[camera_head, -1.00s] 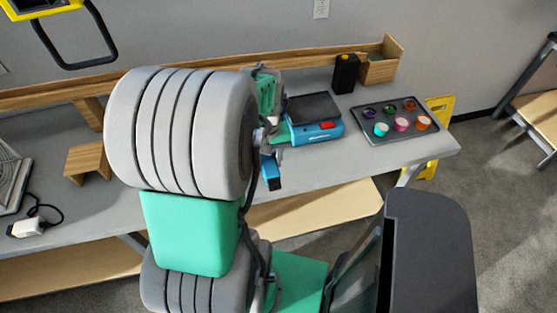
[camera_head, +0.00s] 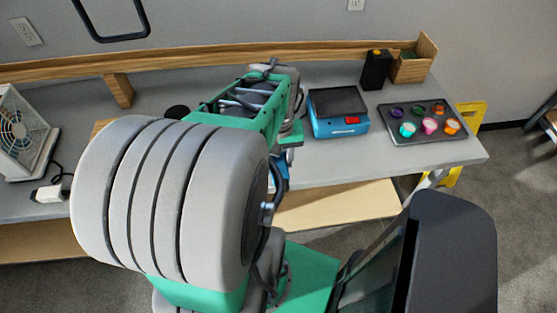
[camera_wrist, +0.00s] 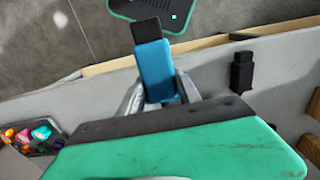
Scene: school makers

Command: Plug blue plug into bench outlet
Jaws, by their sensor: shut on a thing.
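The blue plug (camera_wrist: 155,70), a blue block with a black end, is between the two grey fingers of my gripper (camera_wrist: 160,92) in the wrist view. My gripper is shut on it. The black end points away from the gripper, towards the top of that view. In the head view my own arm hides most of my gripper and the plug. No outlet on the bench (camera_head: 420,158) can be made out for sure. Wall outlets show at the upper left (camera_head: 26,31) and at the top (camera_head: 355,4).
A fan (camera_head: 20,135) and a white corded block (camera_head: 50,193) are at the left.

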